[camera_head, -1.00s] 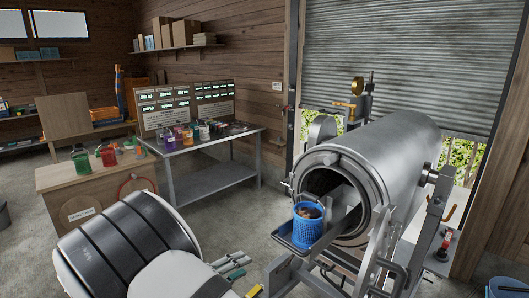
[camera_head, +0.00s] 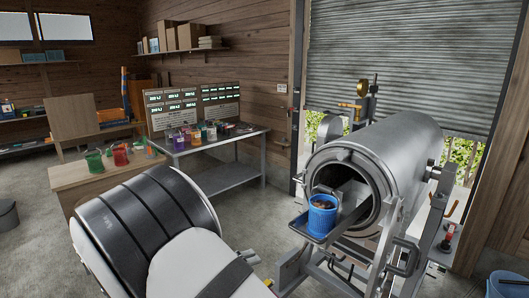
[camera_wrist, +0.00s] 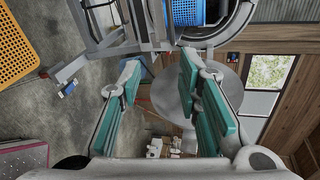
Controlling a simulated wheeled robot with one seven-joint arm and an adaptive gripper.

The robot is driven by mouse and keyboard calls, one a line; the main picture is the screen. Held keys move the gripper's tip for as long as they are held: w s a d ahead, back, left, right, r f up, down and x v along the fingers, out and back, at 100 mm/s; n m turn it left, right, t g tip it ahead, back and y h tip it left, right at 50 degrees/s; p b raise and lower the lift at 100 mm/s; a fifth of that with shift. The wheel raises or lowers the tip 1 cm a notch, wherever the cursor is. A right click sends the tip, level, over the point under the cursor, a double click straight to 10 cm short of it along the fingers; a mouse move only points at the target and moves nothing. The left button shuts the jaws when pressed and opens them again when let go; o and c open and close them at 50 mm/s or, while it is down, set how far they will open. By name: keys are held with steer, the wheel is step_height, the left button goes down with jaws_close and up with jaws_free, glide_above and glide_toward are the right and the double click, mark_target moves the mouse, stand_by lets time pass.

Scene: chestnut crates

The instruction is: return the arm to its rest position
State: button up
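My gripper (camera_wrist: 160,70) shows in the wrist view with its two teal-padded fingers spread apart and nothing between them. In the head view my black-and-white arm (camera_head: 150,225) fills the lower left and the fingers cannot be clearly made out. A blue basket (camera_head: 322,220) with brown contents, apparently chestnuts, stands upright on a small tray (camera_head: 300,227) at the mouth of the metal drum (camera_head: 395,160). The blue basket also shows at the top of the wrist view (camera_wrist: 187,12), beyond the fingertips and apart from them.
A wooden bench (camera_head: 75,172) with coloured jars and a metal table (camera_head: 225,178) with bottles stand behind my arm. The drum's frame (camera_head: 300,262) is close to the arm's right. A yellow perforated crate (camera_wrist: 20,50) lies at the wrist view's left. A blue bucket (camera_head: 508,286) stands lower right.

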steer(key=s+d+r+m+g+y, duration=0.2)
steer(key=s+d+r+m+g, duration=0.25)
steer(key=d+r+m, duration=0.5)
steer(key=s+d+r+m+g+y, duration=0.35)
steer(key=s+d+r+m, duration=0.2)
steer(key=d+m, duration=0.55)
steer(key=s+d+r+m+t+y, duration=0.1)
steer(key=s+r+m, duration=0.3)
steer(key=s+m, duration=0.4)
steer(key=s+d+r+m+t+y, duration=0.2)
steer(key=s+r+m+y, duration=0.2)
steer(key=s+m, duration=0.5)
steer(key=m, duration=0.5)
steer(key=shift+d+r+t+y, duration=0.2)
steer(key=shift+r+t+y, duration=0.15)
steer(key=shift+r+t, duration=0.05)
